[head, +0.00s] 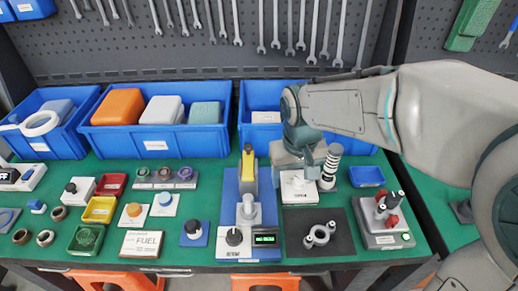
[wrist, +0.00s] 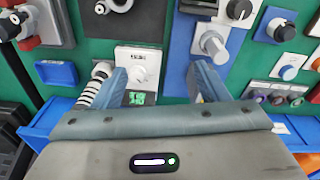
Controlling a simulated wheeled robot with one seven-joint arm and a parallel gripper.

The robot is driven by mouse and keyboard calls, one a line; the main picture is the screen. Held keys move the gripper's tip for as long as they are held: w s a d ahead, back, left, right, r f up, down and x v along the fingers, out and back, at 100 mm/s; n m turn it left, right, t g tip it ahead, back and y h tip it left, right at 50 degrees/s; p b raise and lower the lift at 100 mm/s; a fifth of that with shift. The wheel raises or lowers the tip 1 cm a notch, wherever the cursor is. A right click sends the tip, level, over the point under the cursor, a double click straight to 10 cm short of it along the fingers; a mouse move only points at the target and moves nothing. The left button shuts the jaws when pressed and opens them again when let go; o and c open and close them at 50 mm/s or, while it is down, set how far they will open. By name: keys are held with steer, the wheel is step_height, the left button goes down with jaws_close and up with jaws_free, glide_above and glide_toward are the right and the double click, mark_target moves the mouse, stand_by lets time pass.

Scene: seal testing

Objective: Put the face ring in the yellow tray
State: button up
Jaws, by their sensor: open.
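Loose brown rings (head: 45,238) lie further left. I cannot tell which of these is the face ring. My gripper (head: 303,168) is open and empty above a white labelled block with a dial (head: 298,187).
Between my gripper and the tray stands a blue test fixture (head: 231,205) with an upright yellow-topped part. A striped post (head: 330,166) is close to my gripper. Blue bins (head: 155,140) line the back. A black mat (head: 340,240) with a metal part lies in front.

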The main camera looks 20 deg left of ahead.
steer(key=n, duration=0.2)
glide_above(249, 207)
steer(key=w, duration=0.1)
step_height(249, 207, down, 2)
steer(key=shift+w+f+g+p, duration=0.1)
steer(key=shift+f+g+p, duration=0.05)
steer(key=shift+g+p, duration=0.25)
steer(key=shift+a+f, duration=0.25)
step_height(249, 207, down, 14)
steer(key=shift+r+p, duration=0.25)
steer(key=shift+p, duration=0.15)
steer(key=shift+r, duration=0.1)
steer(key=c, duration=1.1)
